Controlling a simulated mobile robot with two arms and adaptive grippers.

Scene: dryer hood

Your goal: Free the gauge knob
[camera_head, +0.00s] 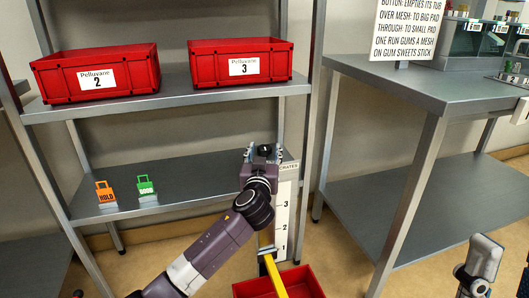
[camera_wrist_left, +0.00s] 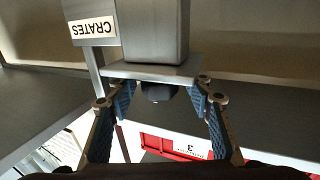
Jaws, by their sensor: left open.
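The crates gauge is an upright post with a white scale (camera_head: 284,215) marked 1, 2, 3 and a yellow bar (camera_head: 273,275) low down. Its "CRATES" label (camera_wrist_left: 93,28) appears upside down in the left wrist view. A dark knob (camera_wrist_left: 158,92) sits against a grey plate (camera_wrist_left: 150,70) on the post. The knob also shows in the head view (camera_head: 265,149). My left gripper (camera_head: 263,154) is at the post top, open, with its blue-padded fingers on either side of the knob. In the left wrist view gaps show between knob and fingers.
Red crates labelled 2 (camera_head: 97,75) and 3 (camera_head: 240,62) stand on the upper shelf. An orange HOLD tag (camera_head: 105,194) and a green tag (camera_head: 146,190) stand on the lower shelf. Another red crate (camera_head: 300,281) is below the gauge. A steel table (camera_head: 420,80) is at right.

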